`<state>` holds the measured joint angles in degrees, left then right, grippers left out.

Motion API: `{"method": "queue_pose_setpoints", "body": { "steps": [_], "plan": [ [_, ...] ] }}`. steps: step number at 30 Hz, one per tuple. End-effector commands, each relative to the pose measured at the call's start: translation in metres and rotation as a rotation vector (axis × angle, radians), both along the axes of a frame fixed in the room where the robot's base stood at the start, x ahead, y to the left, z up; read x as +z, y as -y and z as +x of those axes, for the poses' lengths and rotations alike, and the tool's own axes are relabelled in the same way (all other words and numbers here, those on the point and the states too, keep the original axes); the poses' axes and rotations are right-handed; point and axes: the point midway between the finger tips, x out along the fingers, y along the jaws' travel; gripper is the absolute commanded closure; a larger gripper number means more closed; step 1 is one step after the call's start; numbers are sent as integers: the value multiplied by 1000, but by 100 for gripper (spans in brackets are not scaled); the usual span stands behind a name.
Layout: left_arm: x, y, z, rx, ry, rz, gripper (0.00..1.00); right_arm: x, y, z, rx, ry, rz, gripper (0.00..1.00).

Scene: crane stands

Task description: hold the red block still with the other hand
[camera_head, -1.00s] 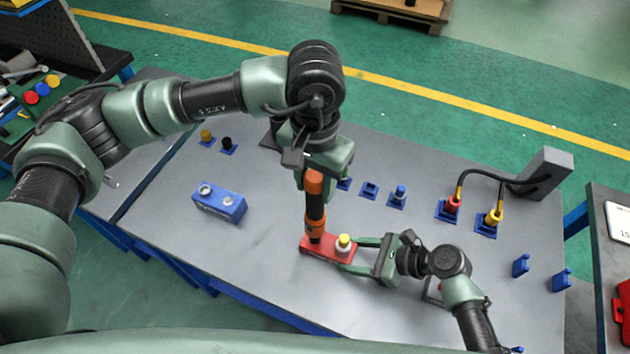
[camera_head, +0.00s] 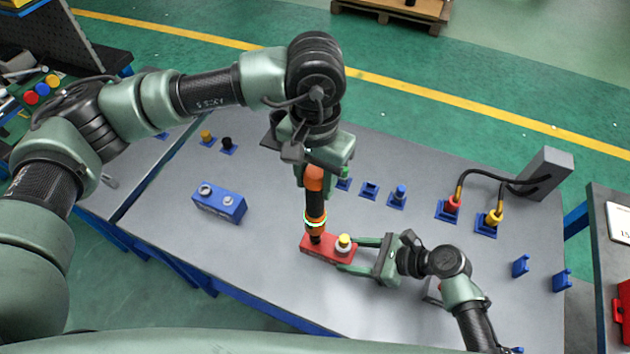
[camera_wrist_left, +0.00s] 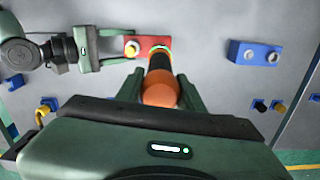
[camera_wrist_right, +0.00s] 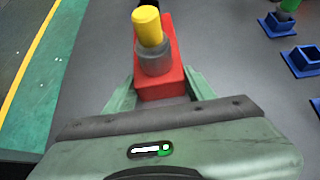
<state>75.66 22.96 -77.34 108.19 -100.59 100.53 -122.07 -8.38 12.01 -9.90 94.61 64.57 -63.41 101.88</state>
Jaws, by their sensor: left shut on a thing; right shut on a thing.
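The red block (camera_head: 328,254) lies on the grey table in the head view. My right gripper (camera_head: 354,255) is shut on its right end, one finger on each side, as the right wrist view also shows (camera_wrist_right: 158,84). A yellow-topped piece in a grey collar (camera_head: 344,241) stands in that end of the block. My left gripper (camera_head: 313,172) is shut on an orange and black driver tool (camera_head: 314,200) held upright. The tool's tip meets the block's left end; the exact contact is hidden. A lit white-green ring glows on the tool, also in the left wrist view (camera_wrist_left: 160,48).
A blue block (camera_head: 219,203) with two round fittings sits to the left. Several small blue holders (camera_head: 370,190) stand behind. Red and yellow plugs (camera_head: 452,205) with black cables lead to a grey post (camera_head: 545,172) at the right. The front left table is clear.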

Motion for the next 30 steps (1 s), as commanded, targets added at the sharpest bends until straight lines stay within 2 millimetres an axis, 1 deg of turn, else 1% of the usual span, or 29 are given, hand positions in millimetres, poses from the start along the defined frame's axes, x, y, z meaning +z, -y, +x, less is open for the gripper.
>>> {"method": "queue_pose_setpoints", "body": {
  "steps": [1,18,28,29,30],
  "plan": [
    [6,1,1,-1,5,-2,100,1,0,1,-1,2,1,100],
    [39,0,0,-2,3,-1,100,1,0,1,-1,2,0,100],
    [42,0,0,-2,3,-1,100,1,0,1,-1,2,0,100],
    [42,0,0,-2,3,-1,100,1,0,1,-1,2,0,43],
    [42,0,0,-2,3,-1,100,1,0,1,-1,2,0,32]
  ]
}}
